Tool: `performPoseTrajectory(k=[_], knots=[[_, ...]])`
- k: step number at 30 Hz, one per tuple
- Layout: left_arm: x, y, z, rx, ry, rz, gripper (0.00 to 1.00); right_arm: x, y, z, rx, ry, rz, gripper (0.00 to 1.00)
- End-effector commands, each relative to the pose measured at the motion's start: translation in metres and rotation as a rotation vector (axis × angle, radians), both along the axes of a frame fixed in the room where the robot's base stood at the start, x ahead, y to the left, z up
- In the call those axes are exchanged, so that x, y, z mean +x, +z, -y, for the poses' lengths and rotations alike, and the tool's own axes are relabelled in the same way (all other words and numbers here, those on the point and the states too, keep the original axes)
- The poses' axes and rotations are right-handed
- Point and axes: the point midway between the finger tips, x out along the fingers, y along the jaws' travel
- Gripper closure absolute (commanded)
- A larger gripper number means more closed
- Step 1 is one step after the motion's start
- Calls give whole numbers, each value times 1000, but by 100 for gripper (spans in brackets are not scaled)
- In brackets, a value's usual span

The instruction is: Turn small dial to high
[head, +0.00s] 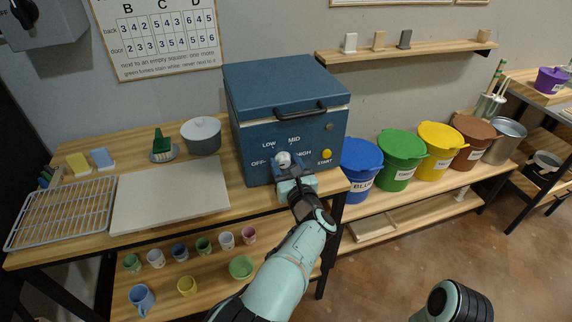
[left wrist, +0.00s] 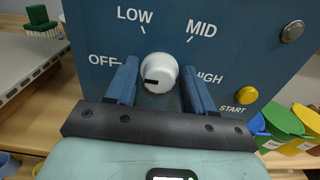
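The small dial is a white round knob (head: 283,159) on the front of a blue kiln box (head: 285,85), with OFF, LOW, MID and HIGH printed around it. My left gripper (head: 290,176) is at the dial. In the left wrist view its two blue fingers (left wrist: 160,88) stand apart, one on each side of the knob, with small gaps seeming to show. My right gripper is out of view; only part of my right arm shows at bottom right.
A yellow START button (head: 327,154) is right of the dial. A pale board (head: 170,194) and wire rack (head: 62,212) lie on the bench to the left. Coloured buckets, such as the blue one (head: 360,170), stand at the right. Small cups sit on the shelf below.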

Motion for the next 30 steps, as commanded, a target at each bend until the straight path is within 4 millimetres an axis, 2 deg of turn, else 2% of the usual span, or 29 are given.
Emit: performPoseTrajectory(k=[1,3,17,30], knots=[[0,0,0,0,0,0,65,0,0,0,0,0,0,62],[0,0,0,0,0,0,82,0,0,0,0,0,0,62],[0,-1,0,88,1,-29,82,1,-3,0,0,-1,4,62],[1,-1,0,444,2,-147,82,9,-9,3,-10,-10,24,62]])
